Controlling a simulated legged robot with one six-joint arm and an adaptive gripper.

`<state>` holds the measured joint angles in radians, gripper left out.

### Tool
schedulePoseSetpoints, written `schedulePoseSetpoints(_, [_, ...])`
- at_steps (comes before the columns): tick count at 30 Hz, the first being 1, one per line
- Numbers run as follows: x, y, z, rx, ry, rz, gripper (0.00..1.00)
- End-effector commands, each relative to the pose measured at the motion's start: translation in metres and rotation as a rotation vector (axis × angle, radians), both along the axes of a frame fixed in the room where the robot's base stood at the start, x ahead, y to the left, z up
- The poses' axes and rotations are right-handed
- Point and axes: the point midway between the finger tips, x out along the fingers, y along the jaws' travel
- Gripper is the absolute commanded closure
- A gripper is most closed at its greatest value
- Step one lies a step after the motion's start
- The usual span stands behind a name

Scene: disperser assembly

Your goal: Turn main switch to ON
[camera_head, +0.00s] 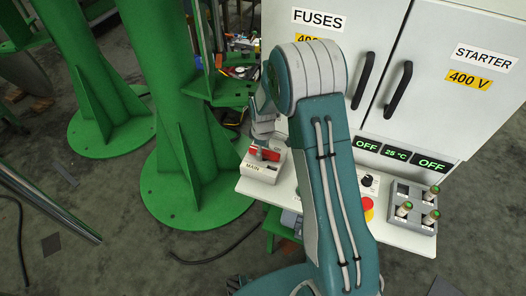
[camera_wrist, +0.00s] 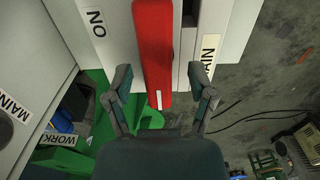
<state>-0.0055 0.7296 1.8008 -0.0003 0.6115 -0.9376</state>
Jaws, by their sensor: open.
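The main switch is a red lever on a light box (camera_head: 258,173) labelled MAIN, at the left end of the white console shelf. Its red handle (camera_head: 266,153) is partly hidden by my gripper (camera_head: 263,135) in the head view. In the wrist view the red handle (camera_wrist: 155,45) stands upright in the picture, with a small white mark near its lower end. My gripper (camera_wrist: 164,95) is open, with one finger on each side of the handle and a visible gap at both sides. A label with the letters O and N (camera_wrist: 96,22) is left of the handle.
The cabinet (camera_head: 430,70) rises behind the shelf, with two OFF displays (camera_head: 432,163). A red emergency button (camera_head: 367,208), a black knob (camera_head: 367,181) and a block of green-topped buttons (camera_head: 413,205) are to the right. A green column (camera_head: 195,130) stands close on the left.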

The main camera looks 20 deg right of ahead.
Motion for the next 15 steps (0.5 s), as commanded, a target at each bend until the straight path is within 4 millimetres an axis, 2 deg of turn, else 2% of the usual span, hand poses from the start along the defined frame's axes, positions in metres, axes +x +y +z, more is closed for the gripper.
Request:
schedulePoseSetpoints(4, [0.0001,-0.0014,-0.0073,0.002,-0.001,-0.001,0.29])
schedulePoseSetpoints(11, [0.0002,-0.0007,-0.0076,0.0,-0.001,-0.001,0.29])
schedulePoseSetpoints(12, [0.0002,-0.0004,-0.0076,0.0,-0.001,-0.001,0.46])
schedulePoseSetpoints(14, [0.0002,-0.0003,-0.0076,0.0,-0.001,-0.001,0.73])
schedulePoseSetpoints(15, [0.0002,-0.0003,-0.0075,0.0,-0.001,-0.001,0.91])
